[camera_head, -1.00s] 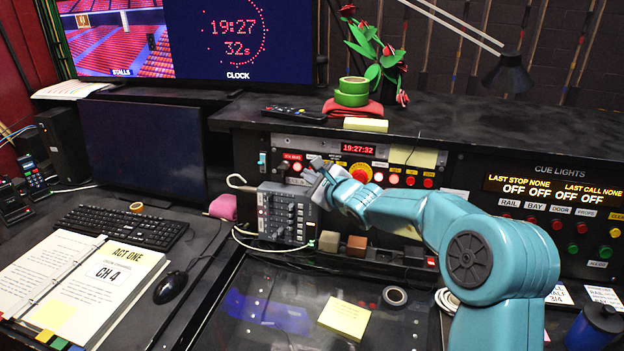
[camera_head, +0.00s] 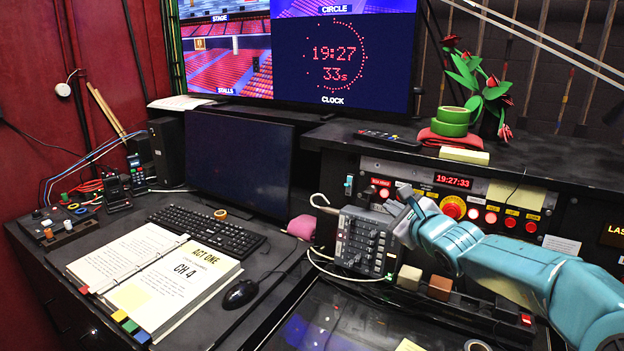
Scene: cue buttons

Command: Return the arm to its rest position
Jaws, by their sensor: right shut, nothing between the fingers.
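My right arm comes in from the right edge, teal and bent. Its gripper (camera_head: 403,212) is shut and empty. It shows in front of the control panel, at the upper right corner of a grey button box (camera_head: 362,243). I cannot tell whether it touches the box or the panel. My left gripper is not in view.
A binder (camera_head: 160,275), keyboard (camera_head: 207,232) and mouse (camera_head: 240,294) lie on the desk at left. A dark monitor (camera_head: 238,165) stands behind them. Green tape rolls (camera_head: 452,121) and red flowers (camera_head: 490,90) stand on the upper shelf. Small blocks (camera_head: 409,277) sit below the gripper.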

